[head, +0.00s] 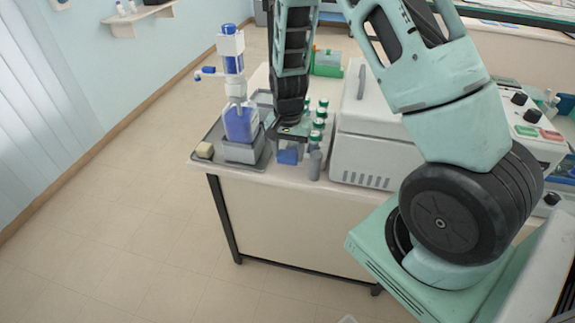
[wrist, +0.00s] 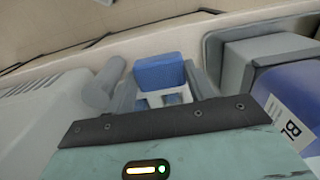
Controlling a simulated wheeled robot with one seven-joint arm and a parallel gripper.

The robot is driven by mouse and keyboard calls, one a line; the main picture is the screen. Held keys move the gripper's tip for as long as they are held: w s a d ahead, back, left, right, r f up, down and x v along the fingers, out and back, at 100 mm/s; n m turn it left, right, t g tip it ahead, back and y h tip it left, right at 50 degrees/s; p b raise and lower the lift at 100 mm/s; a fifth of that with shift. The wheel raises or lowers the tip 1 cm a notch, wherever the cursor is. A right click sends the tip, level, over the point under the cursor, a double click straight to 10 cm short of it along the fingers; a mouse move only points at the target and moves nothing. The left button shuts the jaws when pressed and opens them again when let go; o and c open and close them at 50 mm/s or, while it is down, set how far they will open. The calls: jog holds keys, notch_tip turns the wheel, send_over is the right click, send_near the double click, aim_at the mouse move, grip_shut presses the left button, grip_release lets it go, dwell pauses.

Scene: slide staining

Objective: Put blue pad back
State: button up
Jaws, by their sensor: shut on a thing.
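The blue pad (head: 287,156) is a small blue block at the front edge of the bench in the head view, just below my gripper (head: 290,147). In the wrist view, the blue pad (wrist: 158,70) shows between the grey fingertips of my gripper (wrist: 159,86), which is shut on it. A pale frame-like piece with blue showing through it (wrist: 163,99) lies nearer the wrist camera, and I cannot tell what it is. The pad's underside is hidden, so I cannot tell whether it touches the bench.
A grey cylinder (head: 315,165) stands close right, with green-capped bottles (head: 318,124) behind. A white machine (head: 372,140) stands further right.

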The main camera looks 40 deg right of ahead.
aim_at(288, 174)
jog(key=shift+f+p, duration=0.5)
jog(key=shift+f, duration=2.1)
jog(key=shift+f, duration=0.15)
jog(key=o, duration=0.9)
jog(key=shift+o, duration=0.2)
